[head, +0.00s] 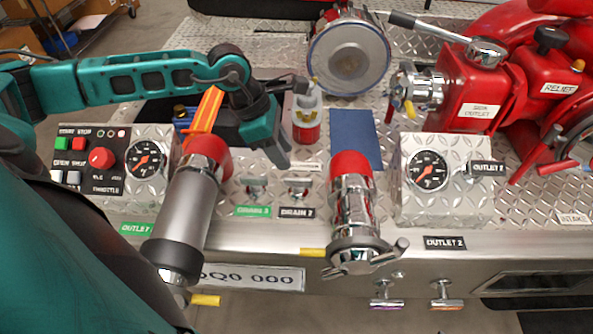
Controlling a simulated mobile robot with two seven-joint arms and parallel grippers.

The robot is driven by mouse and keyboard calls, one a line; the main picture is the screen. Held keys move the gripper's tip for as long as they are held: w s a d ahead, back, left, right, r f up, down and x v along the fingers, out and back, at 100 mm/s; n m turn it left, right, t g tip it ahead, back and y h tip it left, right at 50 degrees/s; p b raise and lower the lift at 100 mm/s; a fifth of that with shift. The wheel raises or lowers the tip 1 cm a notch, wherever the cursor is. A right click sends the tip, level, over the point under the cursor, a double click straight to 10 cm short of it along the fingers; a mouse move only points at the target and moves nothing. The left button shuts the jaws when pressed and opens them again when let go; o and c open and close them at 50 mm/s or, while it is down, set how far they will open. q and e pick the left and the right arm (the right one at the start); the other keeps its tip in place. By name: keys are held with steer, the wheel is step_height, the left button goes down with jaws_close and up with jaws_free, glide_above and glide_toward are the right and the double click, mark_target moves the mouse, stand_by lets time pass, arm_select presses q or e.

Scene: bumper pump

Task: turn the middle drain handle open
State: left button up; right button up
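Two small metal drain handles sit side by side on the tread-plate panel, between the two outlet pipes. The left drain handle (255,189) is above a green label. The right drain handle (297,187) is above a black label reading DRAIN 2. I cannot tell which is the middle one. My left gripper (278,150) reaches in from the upper left and hangs behind and above these handles, pointing down. It appears apart from both. Its fingers are seen at an angle, so their opening is unclear. My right gripper is not in view.
A capped grey outlet pipe (188,210) stands left of the handles and a chrome outlet (353,205) right. Gauge boxes (445,192) and (118,150) flank the area. Red pump piping (485,90) fills the right.

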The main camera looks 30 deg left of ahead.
mark_target(299, 178)
arm_select(q)
steer(key=x, duration=0.8)
jaws_close()
